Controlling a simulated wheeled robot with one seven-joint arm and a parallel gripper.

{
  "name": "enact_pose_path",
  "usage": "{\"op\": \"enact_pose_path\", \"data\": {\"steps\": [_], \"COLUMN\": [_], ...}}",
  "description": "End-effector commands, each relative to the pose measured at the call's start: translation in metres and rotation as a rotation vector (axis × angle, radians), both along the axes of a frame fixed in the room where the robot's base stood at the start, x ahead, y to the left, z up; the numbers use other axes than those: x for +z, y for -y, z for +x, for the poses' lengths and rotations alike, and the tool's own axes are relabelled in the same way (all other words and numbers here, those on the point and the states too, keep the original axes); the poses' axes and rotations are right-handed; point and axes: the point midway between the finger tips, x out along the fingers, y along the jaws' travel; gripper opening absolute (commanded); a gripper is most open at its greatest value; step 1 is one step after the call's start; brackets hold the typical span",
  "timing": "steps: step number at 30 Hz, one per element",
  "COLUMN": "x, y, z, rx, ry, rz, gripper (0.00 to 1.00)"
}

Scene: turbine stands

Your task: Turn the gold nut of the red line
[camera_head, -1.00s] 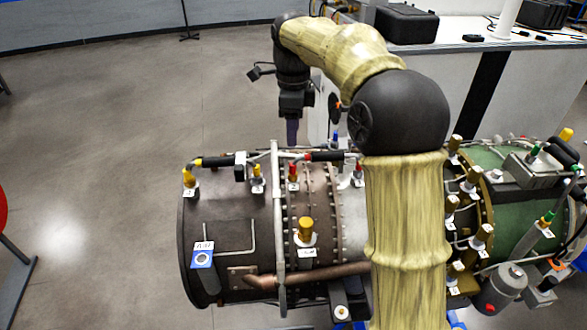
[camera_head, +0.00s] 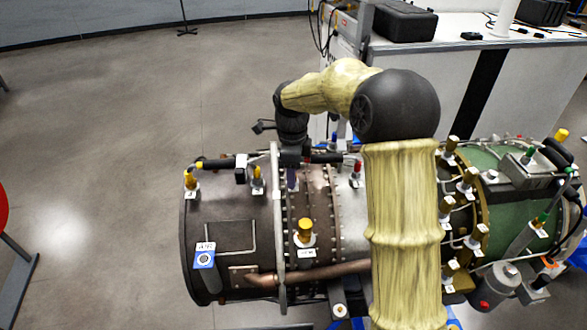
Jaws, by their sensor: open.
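The red line (camera_head: 326,158) is a short black hose on top of the brown and silver engine casing. Its right-hand fitting (camera_head: 357,167) shows red with a pale base. Its left-hand fitting, red with a gold nut in the earlier view, is now hidden behind my wrist and gripper. My gripper (camera_head: 292,179) points down at that spot, its fingers small and dark against the casing. It is open. I cannot tell whether the fingers are around the nut or touching it.
A yellow-ended line (camera_head: 215,163) with gold fittings runs just left of my gripper. A large gold fitting (camera_head: 305,231) stands on the casing nearer me. A blue fitting (camera_head: 334,141) stands behind.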

Motion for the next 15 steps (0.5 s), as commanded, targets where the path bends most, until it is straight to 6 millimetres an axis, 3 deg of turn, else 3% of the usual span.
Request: {"op": "enact_pose_path", "data": {"steps": [3,10,15], "x": [0.0002,0.0006,0.0007], "y": [0.0000,0.0001,0.0020], "z": [0.0001,0.0003,0.0006], "rx": [0.000,0.000,0.003], "ry": [0.000,0.001,0.001], "rz": [0.000,0.000,0.000], "gripper": [0.45,0.02,0.02]}}
